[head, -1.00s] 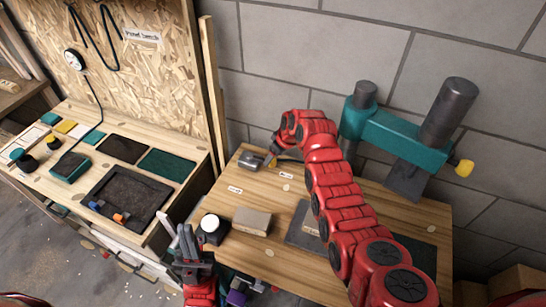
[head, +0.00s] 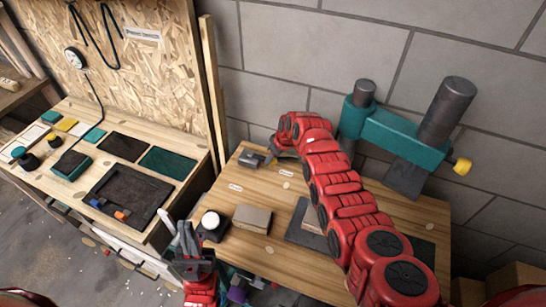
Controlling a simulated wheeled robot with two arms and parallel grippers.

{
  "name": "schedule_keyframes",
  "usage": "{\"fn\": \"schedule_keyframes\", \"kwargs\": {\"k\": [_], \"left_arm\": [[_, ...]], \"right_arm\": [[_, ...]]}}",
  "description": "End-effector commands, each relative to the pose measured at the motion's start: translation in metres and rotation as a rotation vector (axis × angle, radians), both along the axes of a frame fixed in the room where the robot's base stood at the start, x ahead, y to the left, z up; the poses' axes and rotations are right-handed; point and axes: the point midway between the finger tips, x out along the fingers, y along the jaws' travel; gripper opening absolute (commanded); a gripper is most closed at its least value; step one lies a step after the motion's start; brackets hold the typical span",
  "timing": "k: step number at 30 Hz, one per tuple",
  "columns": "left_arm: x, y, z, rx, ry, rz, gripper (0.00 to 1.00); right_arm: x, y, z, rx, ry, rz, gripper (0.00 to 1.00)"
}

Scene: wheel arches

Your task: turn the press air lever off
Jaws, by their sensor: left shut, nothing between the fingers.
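A small grey metal valve fitting (head: 252,158), which looks like the air lever's body, sits at the back left corner of the wooden press table (head: 215,252). Its yellow-orange handle is not visible now. My right arm reaches in from the bottom right, and its dark hand end (head: 279,152) is right beside the fitting. Its fingers are mostly hidden, so I cannot tell whether they touch the lever. My left gripper (head: 183,233) is shut and empty, low at the table's front left edge, well away from the fitting.
The teal press (head: 400,136) with dark cylinders and a yellow knob (head: 462,166) stands at the back right. A tan block (head: 252,219) and a white round button (head: 210,221) are on the table. A workbench with a dark tray (head: 122,197) stands left.

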Motion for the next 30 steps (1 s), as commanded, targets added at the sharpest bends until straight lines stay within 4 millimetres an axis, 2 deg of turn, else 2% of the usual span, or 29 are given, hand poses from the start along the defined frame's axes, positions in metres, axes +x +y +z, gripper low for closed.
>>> {"fn": "schedule_keyframes", "kwargs": {"k": [1, 4, 5, 30], "left_arm": [[0.0000, 0.0000, 0.0000, 0.000, 0.000, 0.000, 0.00], [0.0000, 0.0000, 0.0000, 0.000, 0.000, 0.000, 0.00], [0.0000, 0.0000, 0.0000, 0.000, 0.000, 0.000, 0.00], [0.0000, 0.0000, 0.0000, 0.000, 0.000, 0.000, 0.00]], "right_arm": [[0.0001, -0.0002, 0.0000, 0.000, 0.000, 0.000, 0.21], [0.0001, -0.0003, 0.0001, -0.001, -0.001, 0.000, 0.03], [0.0001, -0.0003, 0.0001, -0.001, -0.001, 0.000, 0.00], [0.0002, -0.0005, 0.0001, -0.001, -0.001, 0.000, 0.00]]}}
